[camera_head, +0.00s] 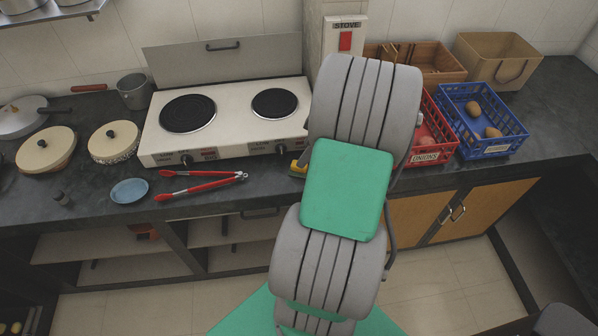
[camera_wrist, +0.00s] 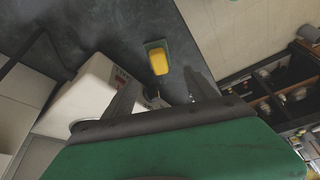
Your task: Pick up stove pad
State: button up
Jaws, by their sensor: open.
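A yellow and green pad (camera_wrist: 158,61) lies on the dark counter beside the white stove in the wrist view. In the head view, only a small part of this pad (camera_head: 297,170) shows at the stove's front right, with my arm covering the rest. My gripper (camera_wrist: 163,84) is open and empty, its two dark fingers spread to either side below the pad in the wrist view. The pad appears beyond the fingertips, not between them. In the head view my gripper is hidden behind my arm.
The white two-burner stove (camera_head: 233,118) stands left of my arm. Red tongs (camera_head: 202,186) and a blue dish (camera_head: 129,191) lie in front of it. A red crate (camera_head: 431,154) and a blue crate (camera_head: 487,151) stand to the right. The counter's front edge is close to the pad.

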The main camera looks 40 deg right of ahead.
aim_at(295, 162)
jog(key=p+x, duration=0.1)
jog(key=x, duration=0.7)
jog(key=shift+s+d+p, duration=0.1)
jog(key=shift+s+p, duration=0.15)
jog(key=shift+p, duration=0.15)
grip_shut()
notch_tip(295, 162, up, 3)
jog(key=shift+w+d+r+b, duration=0.1)
jog(key=shift+b, duration=0.65)
jog(key=s+a+r+b, duration=0.1)
jog(key=s+a+r, duration=0.7)
jog(key=s, duration=0.4)
jog(key=shift+r+b, duration=0.35)
jog(key=shift+r, duration=0.55)
